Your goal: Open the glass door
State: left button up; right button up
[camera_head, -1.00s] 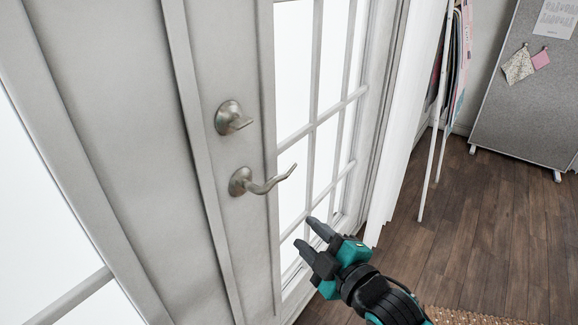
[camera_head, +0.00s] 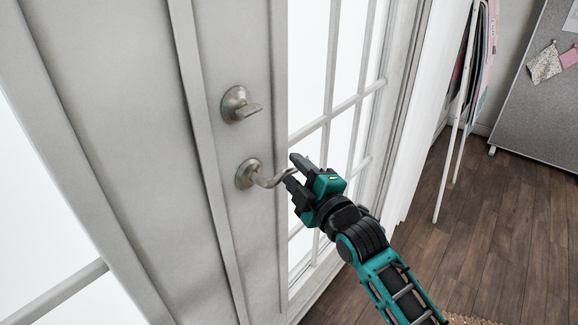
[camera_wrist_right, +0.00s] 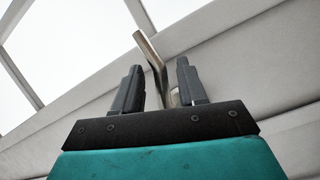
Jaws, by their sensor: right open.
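The white glass door (camera_head: 228,50) fills the left and middle of the head view, with panes in white bars. A metal lever handle (camera_head: 262,179) sticks out from it, below a metal thumb-turn (camera_head: 240,104). My right gripper (camera_head: 294,170) is open at the free end of the lever. In the right wrist view, the lever (camera_wrist_right: 152,62) stands between the two spread fingers of my right gripper (camera_wrist_right: 158,82), with a gap to each finger. The lever's tip in the head view is partly hidden by the fingers. My left gripper is not in view.
White vertical panels (camera_head: 425,110) stand right of the door. Leaning boards or sheets (camera_head: 478,75) and a grey pinboard on feet (camera_head: 540,110) are further right. The wooden floor (camera_head: 485,225) is clear at the right.

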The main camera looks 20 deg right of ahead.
jog(key=shift+x, duration=1.55)
grip_shut()
